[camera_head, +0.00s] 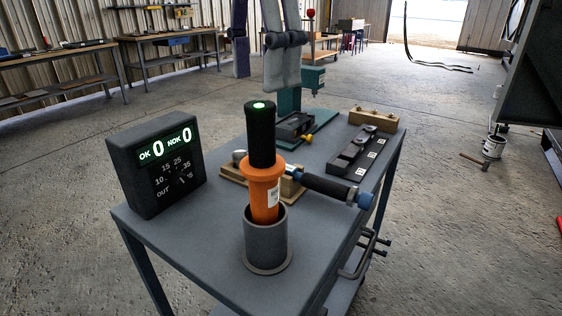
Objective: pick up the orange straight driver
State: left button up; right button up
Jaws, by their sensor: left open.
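The orange straight driver (265,191) stands upright in a grey cylindrical holder (266,240) near the front of the grey cart top. Its upper part is a black grip with a lit green spot on top, and its lower end is hidden in the holder. My left gripper (262,82) comes down from the top of the view. Its two grey fingers are apart, with nothing between them. The fingertips appear just above the driver's black top in the picture; the exact gap in depth is hard to tell. My right gripper is not in view.
A black counter box (156,163) showing two zeros stands left of the driver. A dark tool with blue ends (328,186) lies close on its right. Behind are a teal press (289,101), a black block with white labels (358,155) and a wooden block (374,119).

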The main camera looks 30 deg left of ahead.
aim_at(262, 141)
pick_arm(q)
jog(key=f, duration=0.6)
jog(key=s+f, duration=0.1)
jog(key=f, duration=0.2)
jog(key=shift+d+f, duration=0.1)
jog(key=shift+w+f, duration=0.15)
jog(key=shift+f, duration=0.25)
grip_shut()
